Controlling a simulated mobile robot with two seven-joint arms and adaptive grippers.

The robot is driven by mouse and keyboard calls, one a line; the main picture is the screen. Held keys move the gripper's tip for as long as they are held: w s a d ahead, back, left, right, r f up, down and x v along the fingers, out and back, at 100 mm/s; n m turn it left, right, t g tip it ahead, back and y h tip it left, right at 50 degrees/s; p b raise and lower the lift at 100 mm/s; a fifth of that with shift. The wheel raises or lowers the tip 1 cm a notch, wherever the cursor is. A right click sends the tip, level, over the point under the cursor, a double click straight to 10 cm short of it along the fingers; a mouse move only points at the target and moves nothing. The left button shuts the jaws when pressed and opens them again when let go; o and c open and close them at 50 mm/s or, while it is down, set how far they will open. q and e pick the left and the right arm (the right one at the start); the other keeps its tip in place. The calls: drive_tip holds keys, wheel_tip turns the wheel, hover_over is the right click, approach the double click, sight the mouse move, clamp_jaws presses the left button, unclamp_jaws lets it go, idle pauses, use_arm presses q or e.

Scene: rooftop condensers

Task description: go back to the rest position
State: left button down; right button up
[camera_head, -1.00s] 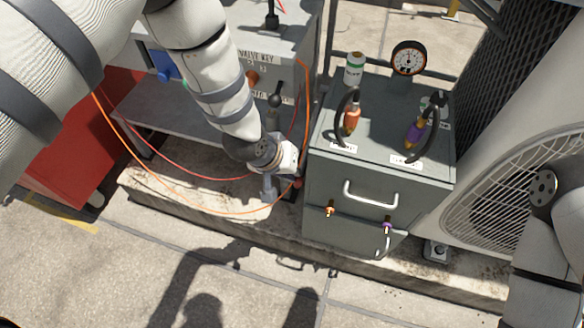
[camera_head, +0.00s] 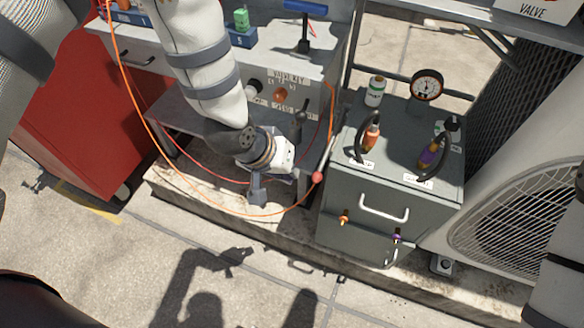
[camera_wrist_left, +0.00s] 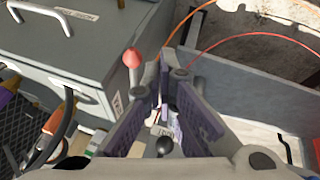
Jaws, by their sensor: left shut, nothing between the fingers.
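My left arm comes in from the upper left in the head view. My left gripper (camera_head: 258,190) is shut and empty, pointing down in front of the bench's lower shelf and left of the grey cabinet (camera_head: 345,190). In the left wrist view the gripper's fingers (camera_wrist_left: 165,75) come together with nothing held between them. A red ball knob (camera_head: 318,177) is right of the gripper, near the cabinet's left side; it also shows in the left wrist view (camera_wrist_left: 132,58), beside the fingers. My right gripper is not in view.
The cabinet carries a gauge (camera_head: 426,86), a white-and-green bottle (camera_head: 375,92) and black hoses. An orange cable (camera_head: 150,120) loops around the gripper area. A red cabinet (camera_head: 65,110) stands left, a fan unit (camera_head: 530,220) right. The paving in front is clear.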

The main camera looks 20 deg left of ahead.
use_arm(q)
drive_tip(key=s+a+f+g+y, duration=0.1)
drive_tip(key=s+a+f+g, duration=0.1)
drive_tip(key=s, duration=0.9)
drive_tip(key=s+a+f+g+y+p, duration=0.1)
drive_tip(key=s+a, duration=0.3)
drive_tip(key=s, duration=0.7)
drive_tip(key=s+a+f+m+g+p, duration=0.1)
drive_tip(key=s+a+f+g, duration=0.1)
drive_tip(key=s, duration=0.9)
drive_tip(key=shift+s+a+f+g+y, duration=0.15)
drive_tip(key=shift+a+f+g+y, duration=0.25)
drive_tip(key=shift+f+g, duration=0.5)
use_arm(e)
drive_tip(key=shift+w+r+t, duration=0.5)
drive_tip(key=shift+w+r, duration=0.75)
use_arm(q)
drive_tip(key=shift+r, duration=0.15)
